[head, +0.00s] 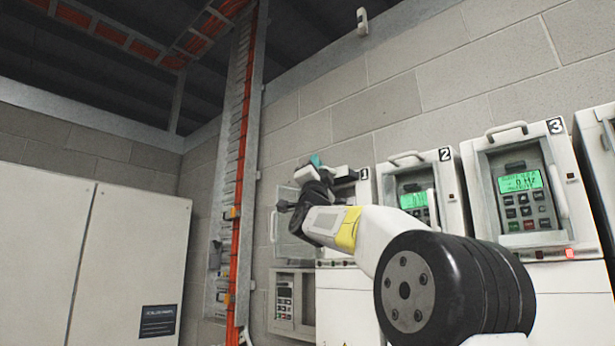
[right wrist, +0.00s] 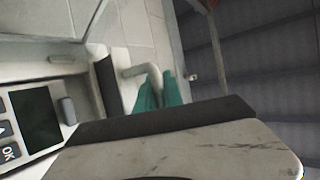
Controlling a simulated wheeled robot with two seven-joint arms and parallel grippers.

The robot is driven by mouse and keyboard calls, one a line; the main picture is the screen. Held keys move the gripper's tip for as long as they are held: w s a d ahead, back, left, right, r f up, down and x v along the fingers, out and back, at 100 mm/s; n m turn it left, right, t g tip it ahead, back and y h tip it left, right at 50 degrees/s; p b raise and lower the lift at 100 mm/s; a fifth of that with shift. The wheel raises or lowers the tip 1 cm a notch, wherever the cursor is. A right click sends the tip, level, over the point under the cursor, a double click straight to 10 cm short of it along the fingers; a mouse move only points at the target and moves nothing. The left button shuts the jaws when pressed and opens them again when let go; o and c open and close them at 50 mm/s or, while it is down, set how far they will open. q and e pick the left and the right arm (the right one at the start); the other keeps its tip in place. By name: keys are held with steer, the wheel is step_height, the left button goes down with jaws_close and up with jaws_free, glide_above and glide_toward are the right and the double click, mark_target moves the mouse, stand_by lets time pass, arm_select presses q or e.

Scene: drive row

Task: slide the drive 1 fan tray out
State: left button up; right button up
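The drive 1 cabinet (head: 345,282) stands left of drive 2 and is mostly hidden behind my right arm. My right gripper (head: 316,160) is at its top, with teal fingertips beside the number 1 label. In the right wrist view, the teal fingers of my right gripper (right wrist: 162,90) are close together on both sides of a light grey bar handle (right wrist: 138,70). They appear shut on it. The handle stands out from the top of the drive. The tray body is mostly hidden behind my gripper. My left gripper is not in view.
Drive 2 (head: 447,198) and drive 3 (head: 555,180) stand to the right, with green displays and top handles. A lower keypad unit (head: 284,302) sits below left of drive 1. A vertical cable tray (head: 240,150) and tall white cabinets (head: 130,240) are left.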

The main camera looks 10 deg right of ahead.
steer(key=o, duration=0.3)
steer(key=shift+v, duration=3.95)
steer(key=s+a+f+n+g+y, duration=0.15)
steer(key=f+n+g+y, duration=0.25)
steer(key=f, duration=0.5)
steer(key=s+f+n+g+y, duration=0.2)
steer(key=f+n+g+y, duration=0.15)
steer(key=f, duration=0.65)
steer(key=s+f+n+g+y, duration=0.25)
steer(key=f+n+y, duration=0.2)
steer(key=f, duration=0.45)
steer(key=s+f+n+g+h, duration=0.1)
steer(key=s+f+g, duration=0.2)
steer(key=s+f, duration=0.4)
steer(key=s+f+n+g, duration=0.1)
steer(key=s+f+g, duration=0.3)
steer(key=s+f, duration=0.3)
steer(key=s+d+f+n+g+h, duration=0.1)
steer(key=s+f+g, duration=0.2)
steer(key=s+f, duration=0.4)
step_height(320, 180, down, 5)
steer(key=shift+f+n+g+h, duration=0.1)
steer(key=shift+n+g+h, duration=0.2)
steer(key=shift+g, duration=0.1)
